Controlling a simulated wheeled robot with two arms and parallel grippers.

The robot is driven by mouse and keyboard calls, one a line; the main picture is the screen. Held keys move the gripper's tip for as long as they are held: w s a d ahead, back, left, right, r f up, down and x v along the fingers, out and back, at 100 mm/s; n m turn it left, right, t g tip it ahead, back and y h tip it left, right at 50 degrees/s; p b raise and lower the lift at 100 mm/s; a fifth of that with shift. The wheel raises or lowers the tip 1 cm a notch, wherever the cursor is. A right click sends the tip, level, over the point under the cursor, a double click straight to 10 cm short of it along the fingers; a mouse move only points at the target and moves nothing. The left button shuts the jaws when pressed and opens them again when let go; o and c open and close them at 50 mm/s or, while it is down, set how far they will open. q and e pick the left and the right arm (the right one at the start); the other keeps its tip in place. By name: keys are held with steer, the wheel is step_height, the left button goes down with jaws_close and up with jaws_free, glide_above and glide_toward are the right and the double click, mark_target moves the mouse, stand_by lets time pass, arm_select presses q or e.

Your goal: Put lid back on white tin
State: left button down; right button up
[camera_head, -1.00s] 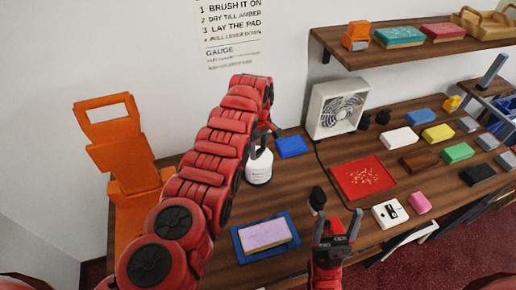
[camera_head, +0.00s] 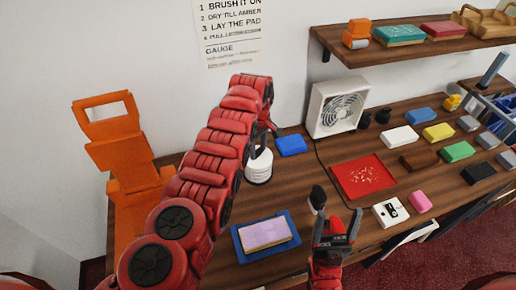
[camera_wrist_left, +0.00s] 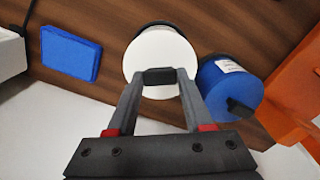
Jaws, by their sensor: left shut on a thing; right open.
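The white tin (camera_head: 259,167) stands upright on the wooden counter, partly behind my left arm in the head view. My left gripper (camera_wrist_left: 160,76) is shut on the black knob of the round white lid (camera_wrist_left: 160,50). In the wrist view the lid covers most of what is below it, with a dark edge showing behind it. I cannot tell whether the lid touches the tin. A blue tin (camera_wrist_left: 228,85) with a white label and black knob stands right beside it; my arm hides it in the head view. My right gripper (camera_head: 337,208) is open and empty near the counter's front.
A blue block (camera_head: 291,145) lies beside the white tin. A fan (camera_head: 337,107), a red tray (camera_head: 364,177) and several coloured blocks occupy the right side. A lilac pad (camera_head: 264,233) lies on a blue mat (camera_head: 287,240) in front. An orange stand (camera_head: 126,150) is at left.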

stand_by(0.6)
stand_by(0.3)
arm_select(q)
jaws_free()
steer(key=shift+r, duration=0.1)
stand_by(0.4)
steer(key=shift+r+p, duration=0.9)
steer(key=shift+r, duration=0.4)
steer(key=shift+r+p, duration=0.45)
steer(key=shift+r, duration=1.65)
